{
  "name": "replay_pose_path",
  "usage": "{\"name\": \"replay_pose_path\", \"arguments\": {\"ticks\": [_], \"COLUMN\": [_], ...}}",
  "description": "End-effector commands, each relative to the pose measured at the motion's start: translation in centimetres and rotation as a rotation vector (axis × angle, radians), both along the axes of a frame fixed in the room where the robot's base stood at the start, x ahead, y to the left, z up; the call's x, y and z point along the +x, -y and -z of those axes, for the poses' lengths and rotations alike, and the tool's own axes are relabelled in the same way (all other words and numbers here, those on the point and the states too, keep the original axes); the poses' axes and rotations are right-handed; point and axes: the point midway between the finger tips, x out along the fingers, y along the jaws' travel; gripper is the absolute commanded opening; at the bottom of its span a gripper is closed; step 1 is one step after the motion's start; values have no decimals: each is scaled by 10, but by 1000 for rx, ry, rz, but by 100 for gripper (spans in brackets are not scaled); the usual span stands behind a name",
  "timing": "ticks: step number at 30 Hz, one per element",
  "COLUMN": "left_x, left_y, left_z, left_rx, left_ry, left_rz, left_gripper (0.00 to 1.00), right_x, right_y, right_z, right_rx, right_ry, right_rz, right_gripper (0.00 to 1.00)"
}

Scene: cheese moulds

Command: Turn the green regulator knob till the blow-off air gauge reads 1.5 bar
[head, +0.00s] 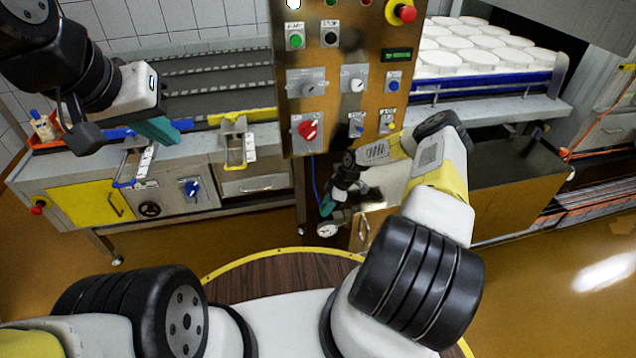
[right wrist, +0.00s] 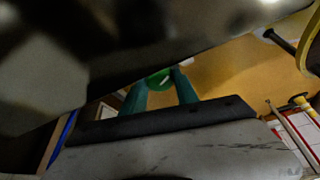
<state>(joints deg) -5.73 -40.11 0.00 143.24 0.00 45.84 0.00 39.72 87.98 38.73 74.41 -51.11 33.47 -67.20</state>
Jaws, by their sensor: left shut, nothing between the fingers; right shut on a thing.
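The green regulator knob (right wrist: 158,79) shows in the right wrist view between the two teal fingertips of my right gripper (right wrist: 160,85), which is shut on it. In the head view my right gripper (head: 330,204) reaches down below the control panel, and I cannot make out the knob there. A small round white gauge (head: 327,229) sits just below that gripper; its needle and reading are too small to tell. My left gripper (head: 157,130) is shut and empty, over the front edge of the left bench, far from the knob.
The control panel (head: 350,70) with a red knob (head: 308,130) and several switches stands above my right gripper. White moulds (head: 470,60) stand at the back right. A yellow-handled bracket (head: 235,145) and a yellow door (head: 88,202) are on the left bench. Orange floor is open on the right.

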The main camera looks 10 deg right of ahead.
Motion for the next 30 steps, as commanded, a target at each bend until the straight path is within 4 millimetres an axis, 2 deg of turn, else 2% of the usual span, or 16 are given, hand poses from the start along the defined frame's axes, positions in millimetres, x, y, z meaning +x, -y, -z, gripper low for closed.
{"name": "replay_pose_path", "arguments": {"ticks": [1,2,4,5,16,24,30], "left_x": [0,0,0,0,0,0,0], "left_y": [0,0,0,0,0,0,0], "left_z": [0,0,0,0,0,0,0], "left_rx": [0,0,0,0,0,0,0], "left_ry": [0,0,0,0,0,0,0], "left_rz": [0,0,0,0,0,0,0], "left_gripper": [0,0,0,0,0,0,0], "right_x": [0,0,0,0,0,-3,-6], "right_y": [4,4,4,4,4,21,29], "right_z": [2,2,2,2,-5,-44,-65], "right_rx": [-7,-7,-6,-5,-3,-5,-4], "right_ry": [2,2,1,1,1,2,1], "right_rz": [2,2,2,2,1,2,2], "right_gripper": [0,40,53,57,57,57,57]}}
